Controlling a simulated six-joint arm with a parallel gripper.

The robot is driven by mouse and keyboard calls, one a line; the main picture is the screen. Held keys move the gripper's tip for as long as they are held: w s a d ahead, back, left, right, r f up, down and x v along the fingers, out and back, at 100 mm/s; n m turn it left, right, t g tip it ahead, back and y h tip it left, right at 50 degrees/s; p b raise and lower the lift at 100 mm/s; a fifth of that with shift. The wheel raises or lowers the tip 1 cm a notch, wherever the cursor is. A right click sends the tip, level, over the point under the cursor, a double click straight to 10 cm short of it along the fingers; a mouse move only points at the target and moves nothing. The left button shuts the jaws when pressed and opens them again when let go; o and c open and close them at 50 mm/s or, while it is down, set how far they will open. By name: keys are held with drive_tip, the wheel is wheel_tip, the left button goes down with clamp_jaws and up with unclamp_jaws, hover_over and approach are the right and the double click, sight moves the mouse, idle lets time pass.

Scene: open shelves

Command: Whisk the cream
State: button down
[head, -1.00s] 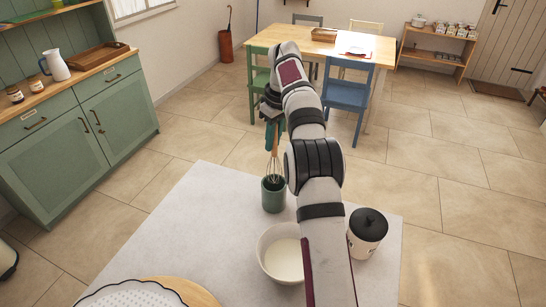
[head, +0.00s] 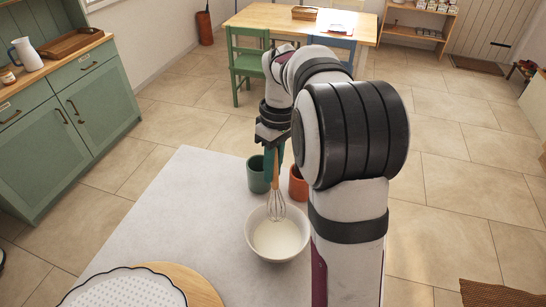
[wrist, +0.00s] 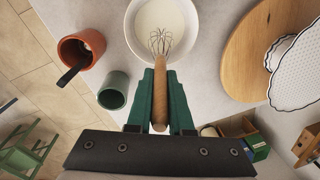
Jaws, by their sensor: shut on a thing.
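My gripper (head: 273,172) is shut on the wooden handle of a wire whisk (head: 277,206). The whisk points down, with its wire head over the white bowl (head: 249,243) of cream (head: 276,240). In the wrist view, my green fingers (wrist: 160,88) clasp the handle, and the wires (wrist: 160,42) overlap the near part of the bowl (wrist: 130,45). The cream (wrist: 158,15) looks smooth and pale. I cannot tell whether the wire tips touch it.
A green cup (head: 258,176) stands empty behind the bowl. Beside it is an orange-brown pot (head: 298,184), with a dark-handled utensil (wrist: 72,75) in it.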

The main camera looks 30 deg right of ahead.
sight(274, 188)
drive_tip(key=shift+s+a+f, duration=0.1)
drive_tip(key=shift+s+f, duration=0.1)
drive_tip(key=shift+f, duration=1.05)
drive_tip(key=shift+s+a+f, duration=0.1)
drive_tip(key=shift+s+f, duration=0.15)
drive_tip(key=shift+f, duration=1)
drive_tip(key=shift+s+f, duration=0.2)
drive_tip(key=shift+f, duration=1.05)
